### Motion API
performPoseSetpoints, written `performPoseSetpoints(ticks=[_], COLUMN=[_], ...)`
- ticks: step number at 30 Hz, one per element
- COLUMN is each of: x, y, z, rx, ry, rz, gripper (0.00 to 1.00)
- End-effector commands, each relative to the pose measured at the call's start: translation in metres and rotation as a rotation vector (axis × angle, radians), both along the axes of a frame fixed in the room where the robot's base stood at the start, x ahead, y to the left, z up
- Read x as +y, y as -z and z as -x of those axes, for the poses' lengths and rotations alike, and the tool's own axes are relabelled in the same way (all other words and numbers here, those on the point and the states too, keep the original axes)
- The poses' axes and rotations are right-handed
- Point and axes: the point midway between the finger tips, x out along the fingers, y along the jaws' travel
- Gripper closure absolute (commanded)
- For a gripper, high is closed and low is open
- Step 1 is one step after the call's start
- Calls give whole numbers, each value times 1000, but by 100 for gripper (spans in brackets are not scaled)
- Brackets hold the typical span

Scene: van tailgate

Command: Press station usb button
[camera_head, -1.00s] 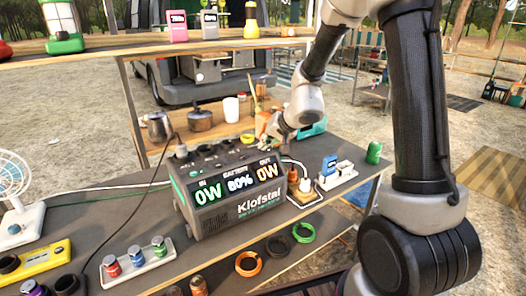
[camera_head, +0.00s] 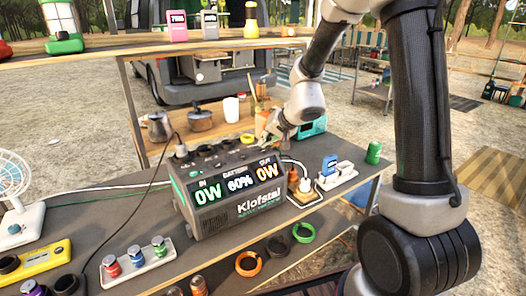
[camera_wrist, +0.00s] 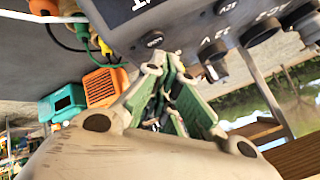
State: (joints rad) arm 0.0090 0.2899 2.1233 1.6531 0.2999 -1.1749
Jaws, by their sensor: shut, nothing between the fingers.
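The power station (camera_head: 225,190) is a dark grey box labelled Klofstal on the table, its display reading 0W IN, a battery percentage and 0W OUT. Its top panel carries a row of round black knobs or buttons. In the wrist view the panel (camera_wrist: 185,18) shows a round button (camera_wrist: 152,40) close to my fingertips and another button (camera_wrist: 213,52) to the right near a "12 V" marking. I cannot read which is the USB one. My gripper (camera_head: 265,135) is over the station's back right part; in the wrist view its green-padded fingers (camera_wrist: 170,68) are shut and empty. Contact with a button cannot be told.
A plug with a white cable (camera_head: 304,185) sits right of the station, beside a white holder (camera_head: 338,177) and a green can (camera_head: 374,152). Cups and pots stand behind. A fan (camera_head: 14,190) and a tray of jars (camera_head: 137,263) are at left.

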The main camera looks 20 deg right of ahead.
Motion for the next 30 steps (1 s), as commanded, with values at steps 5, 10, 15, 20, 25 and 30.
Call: performPoseSetpoints(ticks=[5,10,15,20,25,30], x=[0,1,1,1,0,0], y=[-3,-20,-38,-54,-60,-60], z=[0,0,0,0,0,0], rx=[-1,-2,-2,-1,0,0], ry=[-1,-6,-5,-4,-1,0], rz=[0,1,0,0,1,0], gripper=[100,100,100,100,100,100])
